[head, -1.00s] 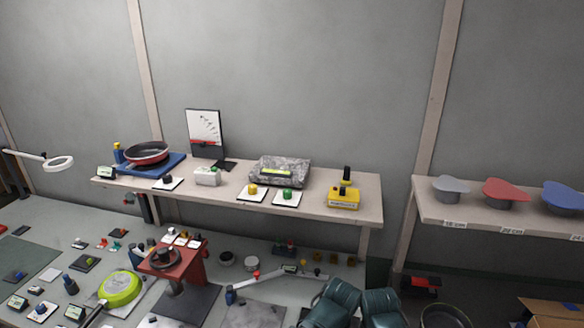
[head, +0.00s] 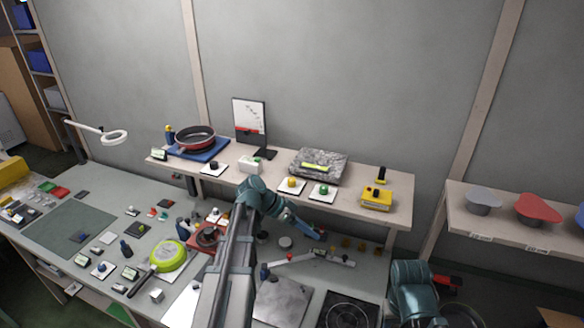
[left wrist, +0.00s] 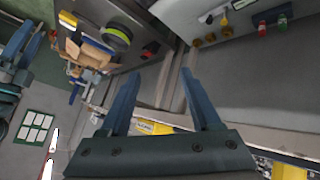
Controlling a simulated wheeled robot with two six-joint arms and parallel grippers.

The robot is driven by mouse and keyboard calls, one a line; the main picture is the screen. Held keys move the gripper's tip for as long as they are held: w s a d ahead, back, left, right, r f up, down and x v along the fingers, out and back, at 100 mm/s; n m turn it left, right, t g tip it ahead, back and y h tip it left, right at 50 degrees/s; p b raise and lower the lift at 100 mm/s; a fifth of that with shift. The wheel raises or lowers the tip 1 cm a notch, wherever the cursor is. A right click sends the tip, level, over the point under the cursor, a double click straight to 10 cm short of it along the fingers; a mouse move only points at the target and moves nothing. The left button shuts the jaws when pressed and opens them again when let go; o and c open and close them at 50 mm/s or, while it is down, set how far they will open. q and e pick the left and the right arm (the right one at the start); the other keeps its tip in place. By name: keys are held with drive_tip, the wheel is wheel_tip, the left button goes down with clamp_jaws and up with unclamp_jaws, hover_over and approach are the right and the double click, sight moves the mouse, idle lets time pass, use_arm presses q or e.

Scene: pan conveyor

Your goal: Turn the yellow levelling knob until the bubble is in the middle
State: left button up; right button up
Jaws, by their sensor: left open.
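The yellow knob (head: 292,183) stands on a small white plate on the shelf, in front of a speckled stone block (head: 330,173). A yellow-green level vial (head: 316,166) lies on that block; its bubble is too small to make out. My left gripper (head: 314,232) is in front of and below the shelf edge, to the lower right of the yellow knob and apart from it. In the left wrist view my left gripper (left wrist: 157,95) has its fingers spread with nothing between the tips. My right gripper is not visible; only part of my right arm shows.
A green knob (head: 322,190) on a similar plate stands right of the yellow one. A yellow box (head: 377,197) with a black top stands farther right. A white box (head: 250,165) and a red pan (head: 195,138) are to the left. The bench below is crowded.

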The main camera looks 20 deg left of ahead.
sight(290, 180)
use_arm(q)
drive_tip(key=w+a+r+m+t+h+p, duration=0.1)
drive_tip(key=a+r+t+p, duration=0.15)
drive_tip(key=a+r, duration=0.55)
drive_tip(key=w+a+r+t+p, duration=0.1)
drive_tip(key=a+r+t, duration=0.3)
drive_tip(key=a, duration=0.7)
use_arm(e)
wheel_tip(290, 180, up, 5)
use_arm(q)
drive_tip(key=b+x, duration=0.4)
drive_tip(key=x, duration=0.9)
drive_tip(key=shift+b, duration=0.4)
drive_tip(key=shift+w+d+f, duration=0.2)
drive_tip(key=shift+w+d, duration=0.1)
drive_tip(key=shift+w, duration=0.05)
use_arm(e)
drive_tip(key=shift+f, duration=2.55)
use_arm(q)
clamp_jaws()
